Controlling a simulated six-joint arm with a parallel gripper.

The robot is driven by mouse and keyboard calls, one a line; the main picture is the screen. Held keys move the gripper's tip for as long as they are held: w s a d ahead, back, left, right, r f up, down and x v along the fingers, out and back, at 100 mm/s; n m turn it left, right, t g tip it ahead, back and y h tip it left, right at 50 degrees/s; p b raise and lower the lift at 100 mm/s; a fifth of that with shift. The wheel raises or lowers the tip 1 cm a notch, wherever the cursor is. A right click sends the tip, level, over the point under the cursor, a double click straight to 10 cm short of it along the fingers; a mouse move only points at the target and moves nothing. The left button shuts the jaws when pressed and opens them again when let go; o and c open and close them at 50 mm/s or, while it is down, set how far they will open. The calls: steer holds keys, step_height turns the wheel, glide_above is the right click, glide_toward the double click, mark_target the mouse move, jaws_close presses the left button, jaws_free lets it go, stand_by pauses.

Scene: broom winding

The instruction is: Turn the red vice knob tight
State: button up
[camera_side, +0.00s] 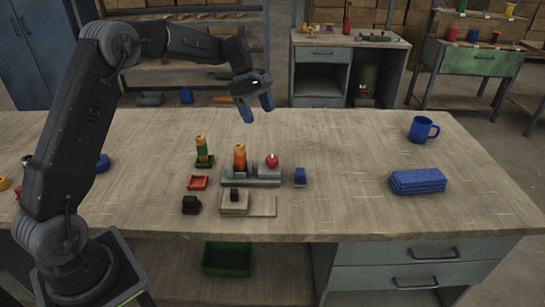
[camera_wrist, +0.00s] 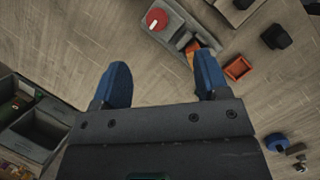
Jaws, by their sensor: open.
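The red vice knob (camera_side: 272,161) sits on the right part of the grey vice (camera_side: 265,181) in the middle of the bench. In the wrist view the knob (camera_wrist: 156,19) shows at the top, as a red disc with a pale mark, beyond my fingertips. An orange and dark piece (camera_side: 240,158) stands upright at the vice's left part. My gripper (camera_side: 255,108) has blue fingers, open and empty, above the bench behind the vice and apart from the knob. In the wrist view its two fingers (camera_wrist: 160,78) stand wide apart with bare bench between them.
An orange-and-green upright piece (camera_side: 202,148), a red tray (camera_side: 198,182) and a black block (camera_side: 190,204) stand left of the vice. A small blue block (camera_side: 300,177) is close on its right. A blue cloth (camera_side: 418,181) and mug (camera_side: 422,129) lie farther right, with clear bench between.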

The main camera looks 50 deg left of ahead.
mark_target(273, 158)
steer(key=shift+n, duration=0.7)
steer(key=x, duration=0.5)
steer(key=a+x, duration=0.1)
steer(key=x, duration=0.4)
steer(key=w+x, duration=0.1)
steer(key=x, duration=0.4)
steer(key=shift+w+a+f, duration=0.1)
steer(key=shift+a+f, duration=0.1)
steer(key=shift+f, duration=0.45)
steer(key=shift+h, duration=0.3)
steer(key=c, duration=0.9)
